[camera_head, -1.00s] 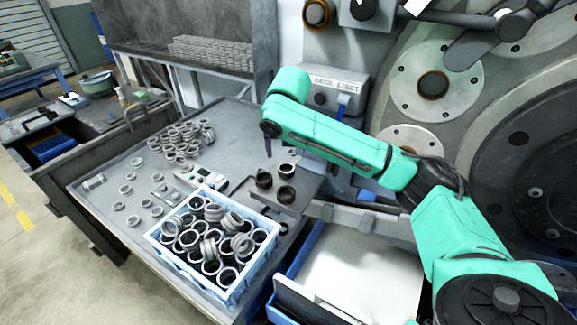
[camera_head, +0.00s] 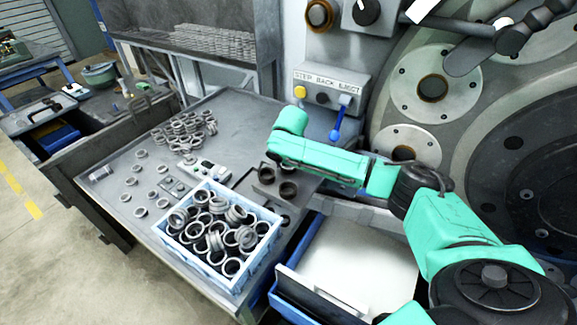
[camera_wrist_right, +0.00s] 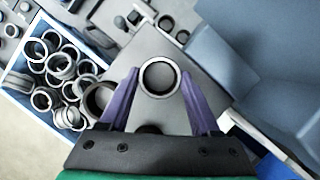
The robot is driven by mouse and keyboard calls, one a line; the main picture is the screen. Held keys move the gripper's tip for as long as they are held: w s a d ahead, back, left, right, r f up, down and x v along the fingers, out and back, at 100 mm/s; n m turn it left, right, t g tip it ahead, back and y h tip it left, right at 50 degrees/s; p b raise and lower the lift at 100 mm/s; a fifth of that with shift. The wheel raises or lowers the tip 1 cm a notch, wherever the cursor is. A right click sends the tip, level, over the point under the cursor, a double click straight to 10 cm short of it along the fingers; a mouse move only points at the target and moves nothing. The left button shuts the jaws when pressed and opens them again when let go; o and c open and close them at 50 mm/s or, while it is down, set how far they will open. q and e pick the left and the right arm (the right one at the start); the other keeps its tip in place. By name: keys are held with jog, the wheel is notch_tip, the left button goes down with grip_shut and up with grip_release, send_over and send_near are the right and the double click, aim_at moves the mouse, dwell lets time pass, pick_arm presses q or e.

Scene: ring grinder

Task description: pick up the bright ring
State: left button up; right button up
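In the right wrist view a ring with a bright, pale rim (camera_wrist_right: 159,76) lies on a flat grey plate. My right gripper (camera_wrist_right: 159,72) is open, with one purple finger on each side of this ring; I cannot tell whether they touch it. Darker rings (camera_wrist_right: 98,98) lie beside and below the left finger, partly hidden. In the head view dark rings (camera_head: 288,190) stand on the plate beneath my right wrist, whose fingers are mostly hidden by the arm. I cannot pick out the bright ring there. My left gripper is not in view.
A blue crate (camera_head: 216,277) full of rings stands left of the plate. Several loose rings (camera_head: 185,132) lie on the grey table (camera_head: 235,118). A control box (camera_head: 325,90) and the large machine stand behind the arm. A white-topped blue bin (camera_head: 355,265) is at the front.

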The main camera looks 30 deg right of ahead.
jog(key=shift+c, duration=0.8)
jog(key=shift+r, duration=0.6)
notch_tip(320, 180, up, 18)
jog(key=b, duration=0.4)
jog(key=s+a+p, duration=0.5)
jog(key=s+a, duration=0.2)
jog(key=a, duration=0.5)
jog(key=shift+a+r, duration=0.15)
jog(key=shift+r, duration=0.3)
